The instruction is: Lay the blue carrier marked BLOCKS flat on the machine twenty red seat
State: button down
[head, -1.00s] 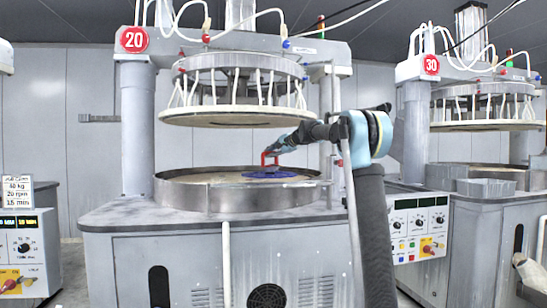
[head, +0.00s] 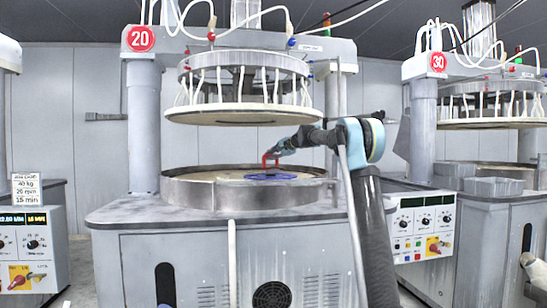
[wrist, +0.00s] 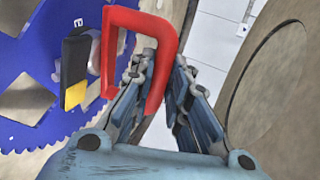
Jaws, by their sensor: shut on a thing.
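The blue carrier (head: 272,178) is a toothed disc with cut-outs, and it appears nearly level inside the round basin of machine twenty (head: 200,193). In the wrist view the carrier (wrist: 30,85) fills the left side. A red U-shaped handle (wrist: 125,18) stands by it, also seen in the head view (head: 268,159). My gripper (wrist: 165,72) is shut on this handle, with one leg between the fingers. I cannot tell whether the carrier touches the platen. No BLOCKS marking is readable. No red seat can be made out.
A raised upper plate (head: 240,114) hangs above the basin. A column (head: 143,125) stands at the left with the red 20 sign (head: 140,39). Machine thirty (head: 485,200) is at the right. A black and yellow piece (wrist: 76,70) lies over the carrier.

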jog(key=shift+w+a+f, duration=0.25)
jog(key=shift+w+f, duration=0.05)
jog(key=shift+f, duration=1.8)
jog(key=c, duration=1.5)
grip_release()
jog(key=shift+o, duration=0.2)
jog(key=shift+f, duration=0.1)
jog(key=v, duration=1.2)
